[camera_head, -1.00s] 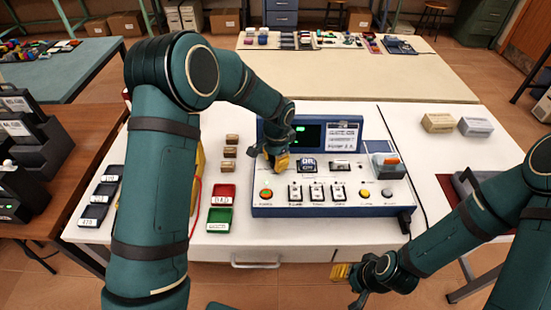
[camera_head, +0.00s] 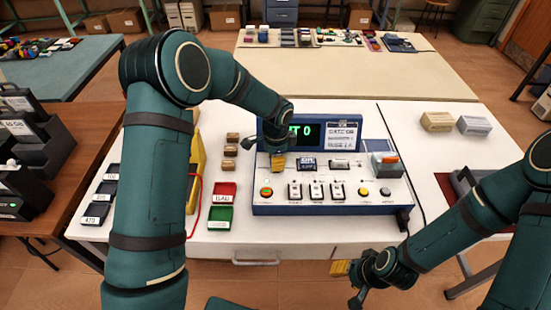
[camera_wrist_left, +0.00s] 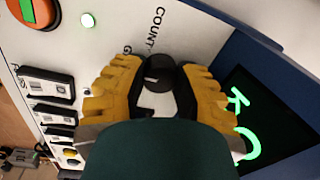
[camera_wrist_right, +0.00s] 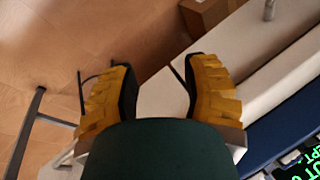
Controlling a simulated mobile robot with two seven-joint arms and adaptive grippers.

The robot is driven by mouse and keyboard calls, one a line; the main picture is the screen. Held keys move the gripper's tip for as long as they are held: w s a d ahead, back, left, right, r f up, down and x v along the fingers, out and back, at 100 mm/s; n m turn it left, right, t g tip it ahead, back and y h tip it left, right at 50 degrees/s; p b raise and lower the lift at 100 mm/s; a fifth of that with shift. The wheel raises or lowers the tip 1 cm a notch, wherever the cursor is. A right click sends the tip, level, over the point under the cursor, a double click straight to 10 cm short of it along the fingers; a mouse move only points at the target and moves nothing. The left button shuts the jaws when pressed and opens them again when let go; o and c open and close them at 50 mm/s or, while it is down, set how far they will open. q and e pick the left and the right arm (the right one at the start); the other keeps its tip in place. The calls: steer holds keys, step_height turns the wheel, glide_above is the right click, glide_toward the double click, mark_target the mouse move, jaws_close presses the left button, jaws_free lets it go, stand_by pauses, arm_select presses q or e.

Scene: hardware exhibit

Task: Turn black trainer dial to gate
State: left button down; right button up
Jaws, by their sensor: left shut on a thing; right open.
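The blue-and-white trainer (camera_head: 330,197) sits on the white table, with a lit green display (camera_head: 307,131) at its back. The black dial (camera_wrist_left: 160,76) shows in the left wrist view between the yellow fingers of my left gripper (camera_wrist_left: 160,88), which is shut on it. A light pointer mark shows on the dial. Lettering beside it starts with "COUNT"; the rest is partly hidden. In the head view my left gripper (camera_head: 279,162) covers the dial. My right gripper (camera_wrist_right: 160,90) is open and empty, off the table's front edge; it shows in the head view (camera_head: 347,280).
Black labelled trays (camera_head: 96,210) lie farther left. Two light boxes (camera_head: 438,121) stand at the back right.

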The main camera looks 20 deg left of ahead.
arm_select(q)
steer(key=c, duration=0.6)
jaws_free()
